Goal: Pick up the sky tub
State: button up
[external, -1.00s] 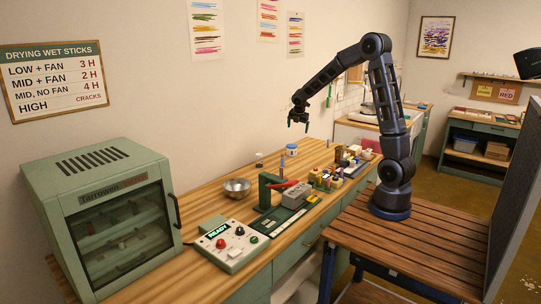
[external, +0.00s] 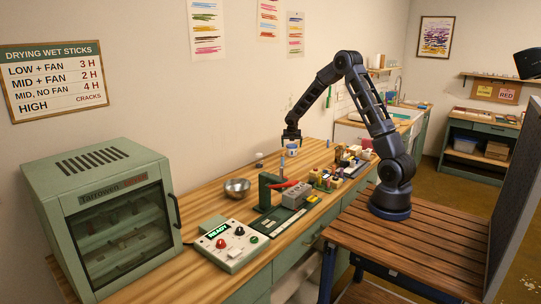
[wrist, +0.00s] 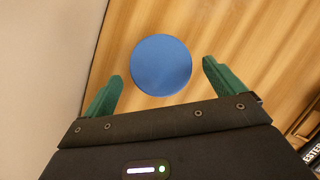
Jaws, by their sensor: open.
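My gripper (external: 291,138) is just above the tub in the external view, pointing down. Its fingers (wrist: 160,78) are open and apart, with nothing held between them. The tub's sides are hidden in the wrist view.
Several small pots crowd the right. The wall is close behind the tub.

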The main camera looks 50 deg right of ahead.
jog(key=shift+x, duration=2.9)
jog(key=shift+c, duration=0.2)
